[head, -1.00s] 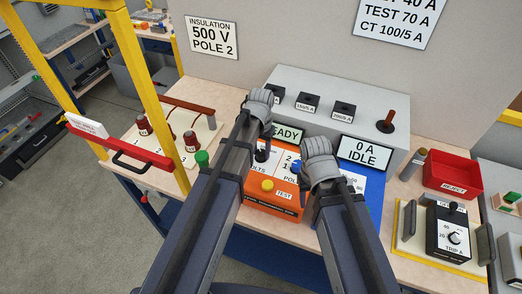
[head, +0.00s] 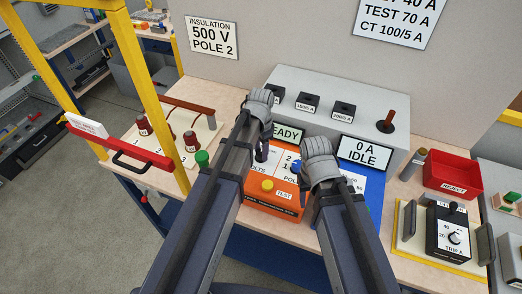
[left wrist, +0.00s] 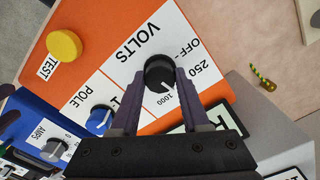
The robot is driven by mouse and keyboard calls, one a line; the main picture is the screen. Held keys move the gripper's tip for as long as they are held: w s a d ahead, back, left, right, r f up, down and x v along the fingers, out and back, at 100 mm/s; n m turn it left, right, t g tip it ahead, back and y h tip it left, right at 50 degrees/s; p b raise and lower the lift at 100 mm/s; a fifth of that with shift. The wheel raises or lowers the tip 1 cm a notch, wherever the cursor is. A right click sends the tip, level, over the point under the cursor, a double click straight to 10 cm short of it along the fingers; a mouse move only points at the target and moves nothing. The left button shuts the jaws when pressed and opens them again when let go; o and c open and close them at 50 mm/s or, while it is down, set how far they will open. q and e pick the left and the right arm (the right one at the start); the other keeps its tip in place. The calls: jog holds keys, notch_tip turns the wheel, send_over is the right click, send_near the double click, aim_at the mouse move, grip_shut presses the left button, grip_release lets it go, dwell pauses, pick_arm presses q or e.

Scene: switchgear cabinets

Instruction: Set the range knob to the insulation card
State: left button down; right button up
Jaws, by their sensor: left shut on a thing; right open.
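The insulation card (head: 212,38) on the back wall reads 500 V, POLE 2. The orange tester (head: 270,204) on the bench has a black VOLTS range knob (left wrist: 160,73). My left gripper (left wrist: 158,84) is shut on this knob, one finger on each side. The knob's white mark points toward the 1000 label; OFF and 250 also show, and part of the scale is hidden behind a finger. In the head view the knob (head: 262,153) is mostly hidden by my left arm. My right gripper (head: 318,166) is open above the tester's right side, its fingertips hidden.
A blue POLE knob (left wrist: 98,119) and a yellow TEST button (left wrist: 64,45) are close to the range knob. A blue unit (head: 375,188) stands right of the tester. A grey console (head: 340,95) stands behind, its display (head: 364,152) reading 0 A IDLE.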

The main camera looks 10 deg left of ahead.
dwell(0.4)
pick_arm(q)
jog(key=shift+c, duration=1.9)
grip_release()
notch_tip(320, 180, up, 8)
jog(key=p, duration=0.8)
jog(key=shift+f, duration=0.15)
